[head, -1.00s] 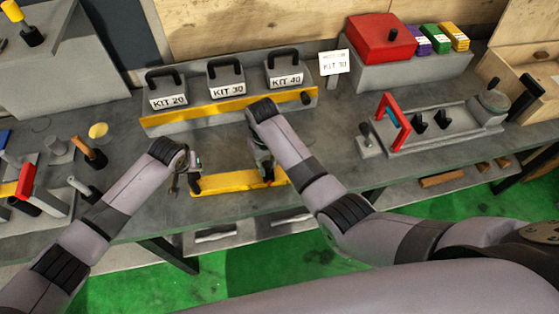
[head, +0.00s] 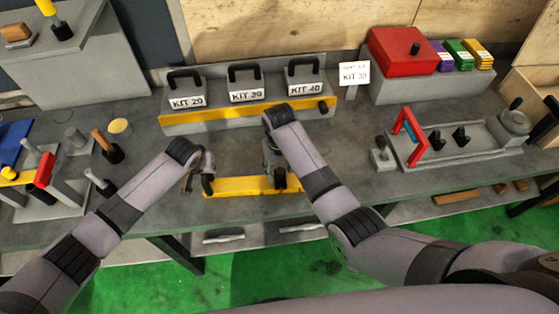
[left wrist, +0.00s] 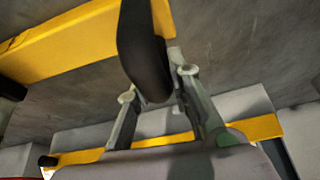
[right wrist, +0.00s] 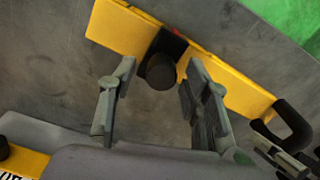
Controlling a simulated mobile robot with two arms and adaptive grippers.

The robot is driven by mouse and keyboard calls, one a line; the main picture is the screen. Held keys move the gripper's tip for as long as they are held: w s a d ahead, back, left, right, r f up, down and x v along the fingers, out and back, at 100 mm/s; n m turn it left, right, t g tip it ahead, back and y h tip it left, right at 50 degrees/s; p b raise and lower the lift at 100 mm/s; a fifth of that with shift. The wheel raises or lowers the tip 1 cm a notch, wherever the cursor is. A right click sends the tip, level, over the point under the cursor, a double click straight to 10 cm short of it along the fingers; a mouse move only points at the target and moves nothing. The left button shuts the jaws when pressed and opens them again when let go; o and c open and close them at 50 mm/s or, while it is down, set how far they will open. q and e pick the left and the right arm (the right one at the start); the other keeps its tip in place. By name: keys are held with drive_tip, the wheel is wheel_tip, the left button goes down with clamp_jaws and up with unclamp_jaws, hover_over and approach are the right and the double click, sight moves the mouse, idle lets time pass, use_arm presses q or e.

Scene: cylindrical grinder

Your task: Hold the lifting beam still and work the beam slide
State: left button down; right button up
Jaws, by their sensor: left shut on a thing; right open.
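The yellow lifting beam (head: 240,187) lies on the grey bench, seen in the head view and in the right wrist view (right wrist: 115,28). My left gripper (left wrist: 157,85) is shut on the black loop handle (left wrist: 145,45) at the beam's left end. The black beam slide (right wrist: 174,43) sits across the beam toward its other end, with a round black knob (right wrist: 160,72) and a small red mark beside it. My right gripper (right wrist: 160,68) is open, with its fingers on either side of the knob. In the head view my right gripper (head: 272,165) partly hides the slide area.
Behind the beam, a yellow-fronted rack (head: 200,119) holds blocks labelled KIT 20, KIT 30 and KIT 40. A card (head: 354,74) reads KIT 30. A fixture with a red frame (head: 421,140) stands right. Tools and a red-topped handle (head: 44,170) stand left.

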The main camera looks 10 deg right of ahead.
sight(280, 170)
wheel_tip(280, 170, up, 12)
drive_tip(key=shift+f, duration=0.25)
idle(0.3)
use_arm(q)
drive_tip(key=c, duration=1.4)
unclamp_jaws()
drive_tip(key=v, duration=1.2)
